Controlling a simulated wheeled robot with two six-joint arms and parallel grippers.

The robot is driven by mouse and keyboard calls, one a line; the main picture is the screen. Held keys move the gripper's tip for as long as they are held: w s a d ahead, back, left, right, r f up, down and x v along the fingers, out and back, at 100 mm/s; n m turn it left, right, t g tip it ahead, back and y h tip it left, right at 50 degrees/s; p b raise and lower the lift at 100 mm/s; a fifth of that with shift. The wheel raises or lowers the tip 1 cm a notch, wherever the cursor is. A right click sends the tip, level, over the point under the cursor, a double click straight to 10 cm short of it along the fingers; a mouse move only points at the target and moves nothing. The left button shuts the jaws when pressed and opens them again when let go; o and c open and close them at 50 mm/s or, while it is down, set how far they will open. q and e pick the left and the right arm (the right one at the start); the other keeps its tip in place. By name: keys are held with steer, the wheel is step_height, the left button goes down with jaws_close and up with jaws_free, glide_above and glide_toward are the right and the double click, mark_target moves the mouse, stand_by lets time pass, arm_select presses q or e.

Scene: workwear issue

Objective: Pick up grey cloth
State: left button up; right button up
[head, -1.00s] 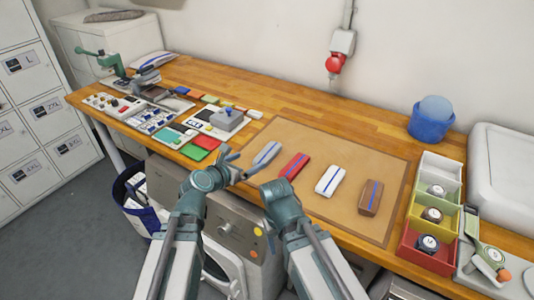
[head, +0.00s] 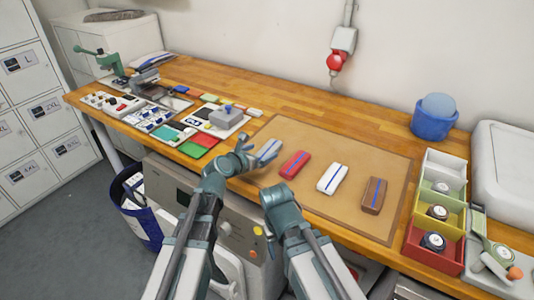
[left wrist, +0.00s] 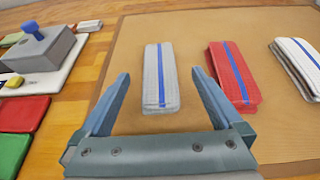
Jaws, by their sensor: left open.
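The grey cloth (head: 269,149) is a folded block with a blue stripe, lying at the left end of a row on the brown mat (head: 310,205). In the left wrist view the grey cloth (left wrist: 161,78) lies ahead of and between the fingers. My left gripper (head: 247,150) is open and empty, just left of the grey cloth in the head view; it also shows in the left wrist view (left wrist: 163,88). My right arm (head: 285,215) ends near the table's front edge, and its fingers cannot be made out.
A red cloth (head: 295,164), a white cloth (head: 332,178) and a brown cloth (head: 374,195) lie to the right on the mat. Green and red pads (head: 206,141) and a board with a grey block (head: 228,115) are to the left. Coloured bins (head: 433,240) stand at the right.

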mark_target(267, 149)
arm_select(q)
steer(key=x, duration=0.1)
steer(key=b+x, duration=0.1)
steer(key=x, duration=0.1)
steer(key=b+x, duration=0.1)
steer(key=x, duration=0.1)
steer(key=shift+w+a+f, duration=0.1)
steer(key=shift+a+f, duration=0.15)
steer(key=shift+f, duration=0.05)
steer(key=shift+r, duration=0.1)
steer(key=c, duration=1.3)
step_height(267, 149, up, 10)
steer(key=p, duration=1)
